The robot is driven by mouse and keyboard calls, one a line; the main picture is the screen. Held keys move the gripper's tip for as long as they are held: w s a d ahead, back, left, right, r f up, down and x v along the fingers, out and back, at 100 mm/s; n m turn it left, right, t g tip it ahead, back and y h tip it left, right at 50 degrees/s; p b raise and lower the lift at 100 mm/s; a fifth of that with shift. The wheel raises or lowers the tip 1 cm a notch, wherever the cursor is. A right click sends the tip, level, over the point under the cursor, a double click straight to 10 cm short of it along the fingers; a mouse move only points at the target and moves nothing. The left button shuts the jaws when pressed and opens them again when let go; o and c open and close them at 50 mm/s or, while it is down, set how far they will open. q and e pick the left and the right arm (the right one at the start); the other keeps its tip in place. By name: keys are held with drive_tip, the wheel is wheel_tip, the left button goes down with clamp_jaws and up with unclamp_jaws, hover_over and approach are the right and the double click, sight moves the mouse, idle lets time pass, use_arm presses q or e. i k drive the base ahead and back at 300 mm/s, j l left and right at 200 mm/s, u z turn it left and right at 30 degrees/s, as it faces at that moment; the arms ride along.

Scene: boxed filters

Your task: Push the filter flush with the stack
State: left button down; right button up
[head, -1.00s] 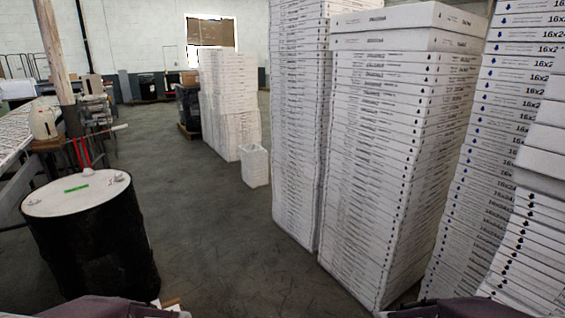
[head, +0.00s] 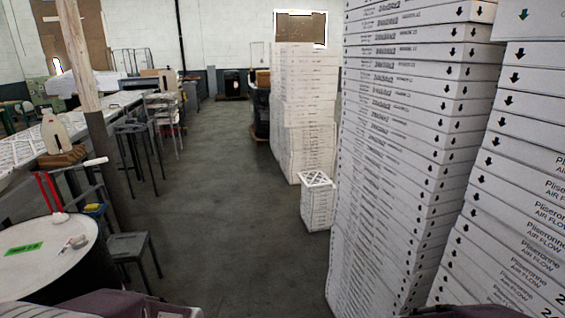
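Boxed filters stand in tall stacks on the right. The tall stack (head: 405,150) at right of centre has white edges with black arrows. A nearer stack (head: 515,190) at the far right has larger print reading "AIR FLOW". Its upper box (head: 530,25), with a green arrow, seems to jut a little to the left of the boxes below; the right side is cut off by the frame. Only purple-grey parts of my arms show along the bottom edge. Neither gripper's fingers are in view, and nothing of mine visibly touches a stack.
A white-topped drum (head: 50,255) is at lower left, beside a dark stool (head: 130,247). A small white stack (head: 318,205) stands on the floor before a larger white stack (head: 303,105). The grey floor (head: 220,230) between the drum and the stacks is open.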

sight(315, 179)
drive_tip(key=i+u, duration=0.5)
drive_tip(key=i, duration=2.6)
drive_tip(key=i+l+z, duration=0.2)
drive_tip(key=i+z, duration=0.75)
drive_tip(key=i, duration=0.15)
drive_tip(key=i+j+z, duration=0.3)
drive_tip(key=i+z, duration=0.2)
drive_tip(key=i+j+z, duration=0.6)
drive_tip(key=i+z, duration=0.15)
drive_tip(key=i, duration=0.1)
